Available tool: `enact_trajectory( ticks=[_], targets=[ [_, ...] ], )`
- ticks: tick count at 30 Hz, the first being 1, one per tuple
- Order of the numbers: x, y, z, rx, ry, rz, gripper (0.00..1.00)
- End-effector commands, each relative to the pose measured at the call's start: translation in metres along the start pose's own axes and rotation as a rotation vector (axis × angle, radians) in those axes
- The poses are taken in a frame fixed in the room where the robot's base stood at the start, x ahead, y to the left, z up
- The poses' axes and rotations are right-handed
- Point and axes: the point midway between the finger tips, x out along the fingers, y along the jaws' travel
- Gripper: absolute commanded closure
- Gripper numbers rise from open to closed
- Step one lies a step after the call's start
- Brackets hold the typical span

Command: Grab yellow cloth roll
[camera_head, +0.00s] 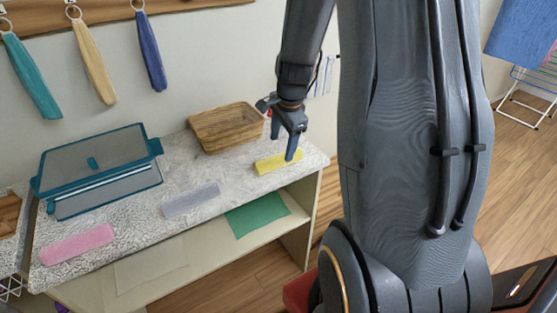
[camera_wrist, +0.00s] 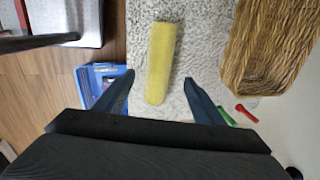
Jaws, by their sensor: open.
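The yellow cloth roll (camera_head: 279,161) lies on the stone-patterned counter (camera_head: 130,206) near its right end. In the wrist view the yellow cloth roll (camera_wrist: 161,62) runs nearly upright in the picture, its near end between the fingertips. My gripper (camera_head: 289,154) is above the roll in the head view, its fingers pointing down and partly covering the roll's right end. In the wrist view my gripper (camera_wrist: 159,82) is open, with one finger on each side of the roll and visible gaps to both. Nothing is held.
A wicker basket (camera_head: 226,129) stands behind the roll. A grey roll (camera_head: 191,199), a pink roll (camera_head: 77,244) and a teal lidded box (camera_head: 97,170) lie further left. A green cloth (camera_head: 257,219) is on the shelf below. Cloths hang on the wall.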

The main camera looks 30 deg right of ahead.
Motion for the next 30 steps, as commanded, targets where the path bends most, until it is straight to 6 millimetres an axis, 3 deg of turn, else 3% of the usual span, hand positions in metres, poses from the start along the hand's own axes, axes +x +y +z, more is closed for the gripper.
enact_trajectory(
  ticks=[18, 28, 30],
  targets=[
    [0.056, 0.001, -0.005, -0.003, 0.0, 0.001, 0.37],
    [0.061, 0.001, -0.005, -0.005, 0.001, 0.0, 0.37],
    [0.061, 0.001, -0.005, -0.005, 0.0, 0.0, 0.47]
  ],
)
